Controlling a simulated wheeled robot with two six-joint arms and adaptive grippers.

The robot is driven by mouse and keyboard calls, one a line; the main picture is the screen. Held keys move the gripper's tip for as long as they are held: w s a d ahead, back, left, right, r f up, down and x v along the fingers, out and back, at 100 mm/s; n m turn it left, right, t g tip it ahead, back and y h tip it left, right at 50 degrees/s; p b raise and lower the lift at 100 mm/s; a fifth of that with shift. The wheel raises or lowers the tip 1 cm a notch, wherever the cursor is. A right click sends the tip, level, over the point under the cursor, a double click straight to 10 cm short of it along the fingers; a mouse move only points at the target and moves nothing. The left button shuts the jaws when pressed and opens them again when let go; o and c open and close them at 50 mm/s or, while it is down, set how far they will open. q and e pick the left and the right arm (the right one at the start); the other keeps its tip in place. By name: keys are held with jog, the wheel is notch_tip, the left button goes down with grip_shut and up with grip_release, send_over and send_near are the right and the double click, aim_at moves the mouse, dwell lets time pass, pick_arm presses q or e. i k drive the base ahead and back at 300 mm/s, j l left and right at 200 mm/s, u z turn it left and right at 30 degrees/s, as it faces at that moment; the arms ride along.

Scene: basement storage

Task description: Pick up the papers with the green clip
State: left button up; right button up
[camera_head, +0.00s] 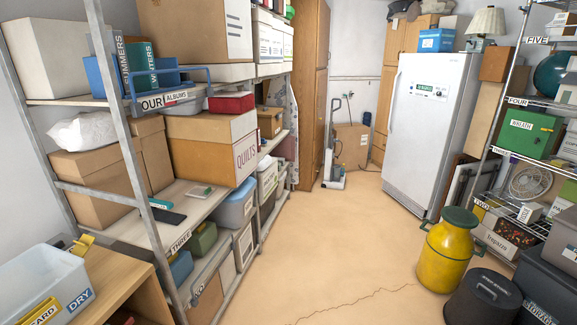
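On the left shelving, on the shelf labelled "THREE", a small pale flat item with a greenish part (200,191) lies in front of the "QUILTS" box. It may be the papers with the green clip, but it is too small to tell. Neither of my grippers shows in the view.
The "QUILTS" box (200,150) stands behind these items. A metal post (130,140) rises at the shelf's near end. A wooden unit (115,280) with a "DRY" bin (45,285) is at lower left. A yellow milk can (447,255) stands right. The middle floor is clear.

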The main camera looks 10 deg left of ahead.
aim_at(200, 192)
jog(key=i+u, duration=0.4)
jog(key=i, duration=0.2)
jog(key=i+l+u, duration=0.4)
jog(key=i, duration=0.15)
jog(key=i+l+u, duration=1.2)
jog(key=l, duration=0.45)
jog(key=i, duration=0.1)
